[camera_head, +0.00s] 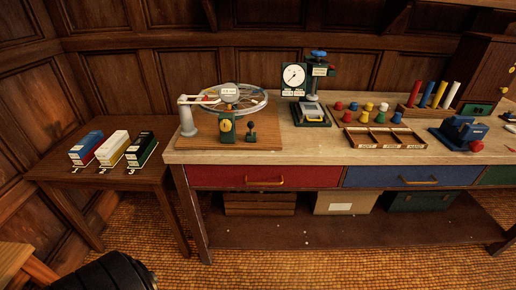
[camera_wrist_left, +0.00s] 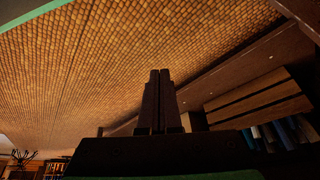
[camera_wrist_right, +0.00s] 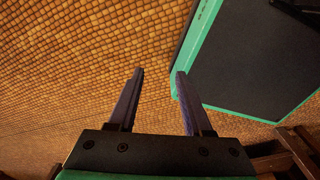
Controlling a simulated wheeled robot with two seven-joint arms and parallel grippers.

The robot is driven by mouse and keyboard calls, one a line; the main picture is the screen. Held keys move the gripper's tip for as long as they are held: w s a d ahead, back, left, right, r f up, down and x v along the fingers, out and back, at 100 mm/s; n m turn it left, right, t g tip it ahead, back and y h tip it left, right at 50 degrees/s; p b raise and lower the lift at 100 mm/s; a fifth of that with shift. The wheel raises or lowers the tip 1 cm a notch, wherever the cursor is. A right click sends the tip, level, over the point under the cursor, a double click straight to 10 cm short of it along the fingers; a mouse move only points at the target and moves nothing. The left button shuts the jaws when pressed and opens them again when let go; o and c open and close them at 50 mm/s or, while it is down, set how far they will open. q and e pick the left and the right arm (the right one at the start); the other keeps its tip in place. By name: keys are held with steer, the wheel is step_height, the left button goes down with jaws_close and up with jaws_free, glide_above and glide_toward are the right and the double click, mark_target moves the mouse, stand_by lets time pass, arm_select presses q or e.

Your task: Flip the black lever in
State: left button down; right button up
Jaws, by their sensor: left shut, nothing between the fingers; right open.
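A small black lever (camera_head: 251,132) stands upright on the wooden board of a wheel device, at the left end of the long workbench. It is beside a green block with a yellow dial (camera_head: 227,127). Behind them lies a spoked wheel (camera_head: 254,102). Neither gripper shows in the head view. In the left wrist view my left gripper (camera_wrist_left: 160,73) is shut and empty, above the tiled floor near the bench's lower shelf. In the right wrist view my right gripper (camera_wrist_right: 159,73) is open and empty over the floor. Neither wrist view shows the lever.
A side table (camera_head: 92,168) at the left bears blue, white and green boxes. On the bench are a dial press (camera_head: 312,113), coloured pegs, a wooden tray (camera_head: 384,147) and a blue vise (camera_head: 458,131). Drawers (camera_head: 264,177) line the bench front.

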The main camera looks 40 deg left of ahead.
arm_select(q)
steer(key=w+r+n+t+b, duration=0.1)
steer(key=w+r+t+b, duration=0.1)
steer(key=w+r, duration=0.45)
steer(key=w+r+t+b, duration=0.1)
steer(key=w+r+t, duration=0.2)
steer(key=w, duration=0.6)
steer(key=w+a+r+n+t+y+b, duration=0.1)
steer(key=w+a+r+t+y+b, duration=0.2)
steer(key=w+r, duration=0.6)
steer(key=s+a+r+n+t+y+b, duration=0.1)
steer(key=a+r, duration=0.3)
steer(key=r, duration=0.6)
steer(key=s+a+r+n+t+y+b, duration=0.2)
steer(key=s+a+r+t+y, duration=0.1)
steer(key=r, duration=0.7)
steer(key=s+a+r+n+t+y+b, duration=0.1)
steer(key=a+r, duration=0.4)
steer(key=r, duration=0.6)
steer(key=shift+s+t+y+b, duration=0.5)
steer(key=shift+s+y+b, duration=0.15)
steer(key=shift+s, duration=0.5)
arm_select(e)
step_height(320, 180, down, 12)
steer(key=w, duration=0.1)
arm_select(q)
steer(key=shift+w, duration=0.1)
arm_select(e)
steer(key=shift+w, duration=0.1)
